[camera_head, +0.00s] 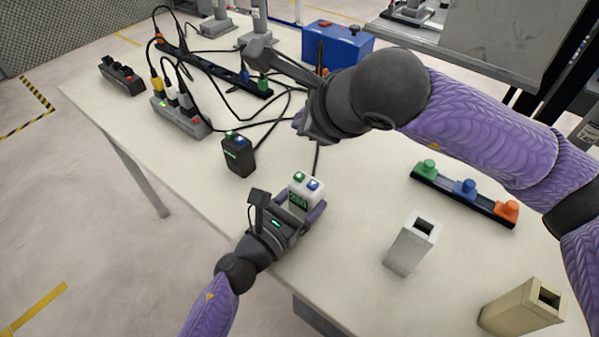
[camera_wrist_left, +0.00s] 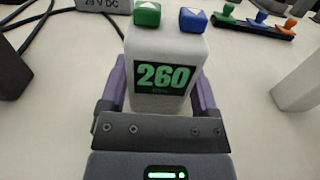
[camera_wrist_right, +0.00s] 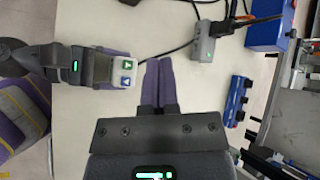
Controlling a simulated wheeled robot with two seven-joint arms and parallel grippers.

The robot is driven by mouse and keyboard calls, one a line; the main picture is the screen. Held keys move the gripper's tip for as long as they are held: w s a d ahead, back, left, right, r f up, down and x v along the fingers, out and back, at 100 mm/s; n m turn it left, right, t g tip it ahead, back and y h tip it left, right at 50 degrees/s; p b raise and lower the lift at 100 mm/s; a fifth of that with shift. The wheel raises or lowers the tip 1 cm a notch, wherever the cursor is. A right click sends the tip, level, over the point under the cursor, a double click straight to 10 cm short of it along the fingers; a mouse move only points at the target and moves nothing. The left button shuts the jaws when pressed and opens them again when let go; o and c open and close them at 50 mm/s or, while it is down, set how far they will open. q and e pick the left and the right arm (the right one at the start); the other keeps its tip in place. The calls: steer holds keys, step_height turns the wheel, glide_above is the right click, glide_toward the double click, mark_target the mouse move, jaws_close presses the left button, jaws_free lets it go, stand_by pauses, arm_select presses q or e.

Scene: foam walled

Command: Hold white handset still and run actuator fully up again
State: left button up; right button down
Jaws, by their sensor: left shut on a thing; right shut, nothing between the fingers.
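The white handset (camera_head: 302,198) stands upright on the table near its front edge, with a green button and a blue button on top. Its display reads 260 in the left wrist view (camera_wrist_left: 165,92). My left gripper (camera_head: 300,215) is shut on the handset, one finger on each side. My right gripper (camera_head: 299,121) is shut and empty, above the table and beyond the handset. In the right wrist view its closed fingers (camera_wrist_right: 158,80) are beside the handset (camera_wrist_right: 114,68), apart from it. Grey upright columns (camera_head: 255,22) stand at the far end; their tops are cut off.
A black handset (camera_head: 238,157), a grey power box (camera_head: 180,117) and loose cables lie to the left. A blue case (camera_head: 338,45) is at the back. A rail with green, blue and orange pieces (camera_head: 464,193) and two hollow blocks (camera_head: 410,244) (camera_head: 522,308) are at the right.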

mark_target(303, 182)
steer(key=shift+f, duration=4.3)
steer(key=shift+f, duration=0.35)
steer(key=shift+f, duration=0.5)
stand_by(2.1)
steer(key=shift+r, duration=0.9)
